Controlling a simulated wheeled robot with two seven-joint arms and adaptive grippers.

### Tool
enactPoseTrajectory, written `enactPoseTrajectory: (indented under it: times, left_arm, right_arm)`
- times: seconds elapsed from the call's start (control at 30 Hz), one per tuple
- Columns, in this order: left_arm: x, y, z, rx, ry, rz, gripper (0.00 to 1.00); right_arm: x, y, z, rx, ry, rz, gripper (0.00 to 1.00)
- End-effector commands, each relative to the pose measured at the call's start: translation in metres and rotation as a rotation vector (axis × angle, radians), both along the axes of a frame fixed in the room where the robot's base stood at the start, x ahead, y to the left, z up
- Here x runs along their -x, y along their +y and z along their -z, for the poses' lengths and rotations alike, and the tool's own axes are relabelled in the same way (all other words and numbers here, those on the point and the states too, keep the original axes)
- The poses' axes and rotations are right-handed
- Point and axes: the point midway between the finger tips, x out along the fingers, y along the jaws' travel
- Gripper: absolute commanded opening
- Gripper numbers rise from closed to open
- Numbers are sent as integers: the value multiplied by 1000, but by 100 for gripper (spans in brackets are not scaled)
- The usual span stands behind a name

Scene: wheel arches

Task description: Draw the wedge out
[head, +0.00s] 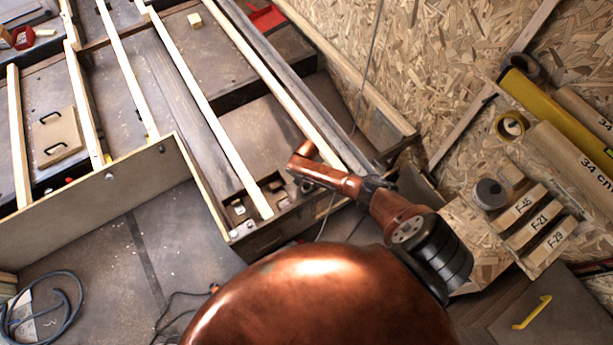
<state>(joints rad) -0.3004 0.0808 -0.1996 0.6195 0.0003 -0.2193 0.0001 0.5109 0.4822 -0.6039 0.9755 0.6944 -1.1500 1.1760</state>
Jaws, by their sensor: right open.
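I cannot make out for certain which piece is the wedge. A small pale wooden block (195,20) lies on the dark panel between the slats at the top, well away from my gripper. My right gripper (301,157), copper-coloured, reaches in from the lower right. It is open, over the near right corner of the slatted frame, beside a long pale slat (286,88). I see nothing held in it, though the space between its fingers is small and hard to read. My left gripper is out of view.
Pale slats (208,108) run along the dark frame, with a low board (100,195) along its near side. A chipboard wall (440,60) stands at the right. Labelled blocks (525,204), tubes and a tape roll (512,125) lie there. Cables (70,300) lie on the floor.

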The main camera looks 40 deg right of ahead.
Motion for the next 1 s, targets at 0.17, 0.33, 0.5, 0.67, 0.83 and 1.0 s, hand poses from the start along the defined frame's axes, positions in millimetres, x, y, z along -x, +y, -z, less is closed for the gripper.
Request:
enactPoseTrajectory:
  times: [0.17,0.33,0.5,0.67,0.83,1.0]
  left_arm:
    - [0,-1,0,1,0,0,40]
    - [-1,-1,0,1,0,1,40]
    - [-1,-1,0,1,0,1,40]
    - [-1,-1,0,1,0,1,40]
    - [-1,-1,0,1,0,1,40]
    - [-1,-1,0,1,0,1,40]
  right_arm:
    - [-1,-1,-27,-1,-4,0,42]
    - [-1,-1,-61,0,-5,-1,42]
    - [0,-1,-91,0,-4,0,42]
    - [-1,-1,-107,0,-4,0,42]
    - [0,-1,-112,1,-2,0,42]
    - [-1,-1,-112,1,-2,0,42]
